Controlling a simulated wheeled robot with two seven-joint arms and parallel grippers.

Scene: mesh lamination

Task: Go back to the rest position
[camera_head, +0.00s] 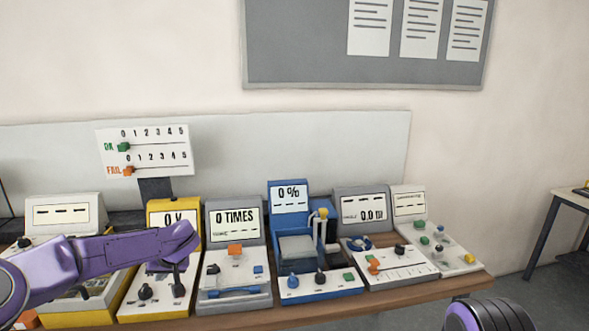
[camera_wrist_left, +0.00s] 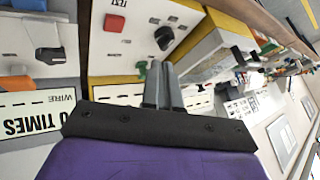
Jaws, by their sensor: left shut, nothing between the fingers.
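My left arm comes in purple from the left in the head view. Its gripper (camera_head: 178,284) points down over the yellow machine marked "0 V" (camera_head: 192,206). In the left wrist view the two grey fingers (camera_wrist_left: 163,72) lie together with nothing between them. Whether the fingertips touch the machine cannot be told. My right gripper does not show; only a dark ribbed part with purple, at the bottom right of the head view, looks like my own.
A row of machines stands on the wooden table (camera_head: 398,296). A white counter board (camera_head: 160,147) rises behind. A small table (camera_head: 568,199) stands far right.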

